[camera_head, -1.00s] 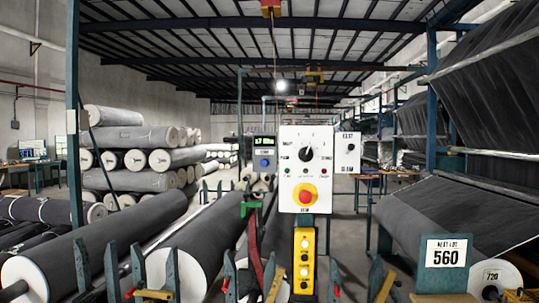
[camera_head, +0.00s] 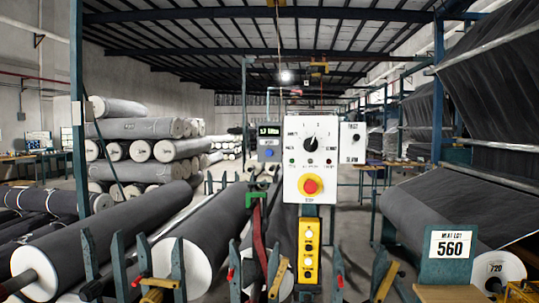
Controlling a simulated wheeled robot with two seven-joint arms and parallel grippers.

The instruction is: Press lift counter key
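A small grey counter box (camera_head: 268,142) with a dark digit display (camera_head: 268,131) and a round blue button (camera_head: 268,153) stands at the left edge of the white control panel, in the middle of the head view. Its label is too small to read surely. The white panel (camera_head: 293,175) carries a black rotary knob (camera_head: 311,144), small lamps and a red button on a yellow surround (camera_head: 311,186). Neither of my grippers shows in the view, and nothing of mine is seen touching the box or the panel.
Large grey rolls (camera_head: 205,240) and upright teal posts (camera_head: 177,270) fill the foreground. A sign reading 560 (camera_head: 450,244) stands at the right.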

